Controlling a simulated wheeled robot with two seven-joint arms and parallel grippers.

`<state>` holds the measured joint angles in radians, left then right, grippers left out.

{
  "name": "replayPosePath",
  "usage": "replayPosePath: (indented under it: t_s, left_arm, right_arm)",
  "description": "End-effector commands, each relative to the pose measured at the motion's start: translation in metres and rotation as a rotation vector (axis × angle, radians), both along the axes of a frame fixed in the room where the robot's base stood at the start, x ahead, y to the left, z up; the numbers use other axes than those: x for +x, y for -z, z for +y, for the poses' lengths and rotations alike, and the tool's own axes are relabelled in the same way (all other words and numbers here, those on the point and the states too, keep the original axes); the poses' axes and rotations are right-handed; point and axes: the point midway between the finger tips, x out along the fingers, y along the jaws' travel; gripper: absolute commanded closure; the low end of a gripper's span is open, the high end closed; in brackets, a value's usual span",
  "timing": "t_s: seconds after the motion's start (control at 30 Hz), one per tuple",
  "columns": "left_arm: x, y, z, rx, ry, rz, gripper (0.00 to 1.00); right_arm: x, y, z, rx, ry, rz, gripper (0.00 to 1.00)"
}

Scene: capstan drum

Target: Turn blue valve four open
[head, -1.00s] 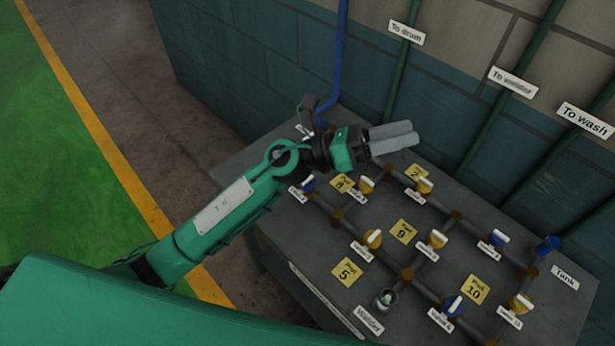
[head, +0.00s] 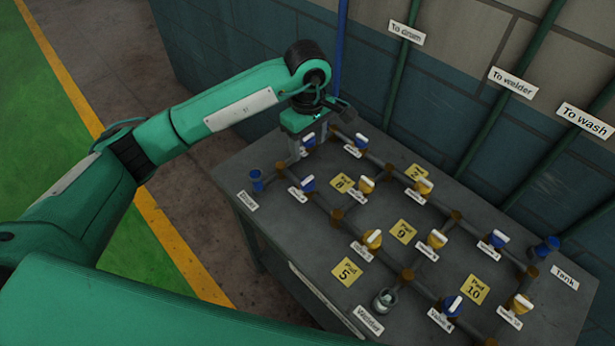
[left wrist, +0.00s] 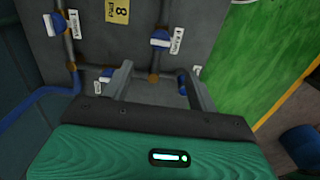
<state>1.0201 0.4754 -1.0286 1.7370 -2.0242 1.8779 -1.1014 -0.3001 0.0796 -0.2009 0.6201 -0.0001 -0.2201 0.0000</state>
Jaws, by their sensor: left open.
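My left gripper (head: 297,148) points down at the far left corner of the bench. In the left wrist view its two fingers (left wrist: 158,82) stand apart with a brown pipe joint between them. A blue valve with a white handle (head: 308,141) is beside the fingers, partly hidden. Another blue valve (head: 308,183) sits nearer. More blue valves stand at the right (head: 497,239) and at the front (head: 453,305). The front one's label (head: 440,320) seems to read "Valve 4", but the small lettering is unclear. My right gripper is not in view.
A blue House fitting (head: 257,180) is at left, a Tank fitting (head: 546,246) at right. A wall with green pipes (head: 490,125) rises behind.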

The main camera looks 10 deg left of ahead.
Motion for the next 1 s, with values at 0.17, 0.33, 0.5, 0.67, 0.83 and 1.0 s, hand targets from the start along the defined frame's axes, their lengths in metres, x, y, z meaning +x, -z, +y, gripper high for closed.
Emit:
replayPosePath:
  t_s: [0.17, 0.33, 0.5, 0.67, 0.83, 1.0]
  left_arm:
    - [0.0, 0.015, 0.002, 0.012, -0.001, 0.004, 0.41]
    - [-0.001, 0.046, 0.002, 0.01, -0.002, 0.006, 0.41]
    - [-0.002, 0.082, 0.002, 0.01, -0.001, 0.006, 0.41]
    - [-0.001, 0.111, 0.001, 0.009, 0.0, 0.004, 0.41]
    - [0.0, 0.13, 0.001, 0.007, 0.0, 0.002, 0.41]
    - [0.0, 0.137, 0.001, 0.007, 0.0, 0.0, 0.41]
  right_arm:
    - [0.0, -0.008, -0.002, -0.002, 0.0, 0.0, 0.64]
    - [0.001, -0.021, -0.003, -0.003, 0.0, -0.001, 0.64]
    - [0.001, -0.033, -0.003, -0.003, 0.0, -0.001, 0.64]
    - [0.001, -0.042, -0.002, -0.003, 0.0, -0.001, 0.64]
    - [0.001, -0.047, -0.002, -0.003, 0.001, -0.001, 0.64]
    - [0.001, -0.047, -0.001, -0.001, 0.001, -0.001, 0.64]
